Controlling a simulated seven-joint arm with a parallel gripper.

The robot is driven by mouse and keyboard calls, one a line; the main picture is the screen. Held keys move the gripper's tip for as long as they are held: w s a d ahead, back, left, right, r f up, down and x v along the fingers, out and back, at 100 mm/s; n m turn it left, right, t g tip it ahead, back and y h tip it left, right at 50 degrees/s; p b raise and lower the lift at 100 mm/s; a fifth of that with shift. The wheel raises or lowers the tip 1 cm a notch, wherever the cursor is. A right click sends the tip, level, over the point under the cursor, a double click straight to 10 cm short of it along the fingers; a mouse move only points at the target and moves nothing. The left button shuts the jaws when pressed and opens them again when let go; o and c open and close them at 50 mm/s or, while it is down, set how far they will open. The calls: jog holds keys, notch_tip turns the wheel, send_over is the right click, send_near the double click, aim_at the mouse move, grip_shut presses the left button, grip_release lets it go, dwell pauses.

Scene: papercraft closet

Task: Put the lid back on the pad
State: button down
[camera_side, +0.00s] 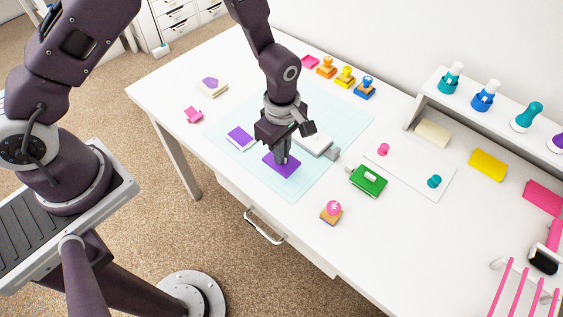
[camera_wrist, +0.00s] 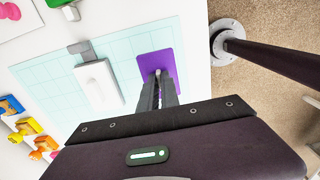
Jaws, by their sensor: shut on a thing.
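The lid (camera_side: 272,168) is a flat purple square low over the front of the pale blue grid mat (camera_side: 345,125). My gripper (camera_side: 283,158) points down and is shut on the middle of the lid. The lid also shows in the wrist view (camera_wrist: 148,62), with my fingers (camera_wrist: 158,82) at its centre. I cannot tell whether the lid touches the mat. The pad (camera_side: 241,138) has a purple top and a white edge, and lies to the left of the lid on the mat. The pad is not visible in the wrist view.
A white block with a grey tab (camera_side: 314,144) lies just right of my gripper. A green device (camera_side: 367,180) and a pink-topped stamp (camera_side: 331,211) stand further right. Several stamps (camera_side: 345,76) line the back. A pink piece (camera_side: 194,115) lies left of the pad.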

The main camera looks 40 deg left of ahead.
jog(key=r, duration=0.5)
jog(key=shift+a, duration=0.4)
send_over(240, 136)
notch_tip(240, 136, down, 2)
jog(key=shift+f+m, duration=0.25)
jog(key=shift+m, duration=0.05)
jog(key=shift+f, duration=2.5)
jog(key=shift+f, duration=0.45)
jog(key=c, duration=1)
grip_release()
jog(key=shift+c, duration=0.2)
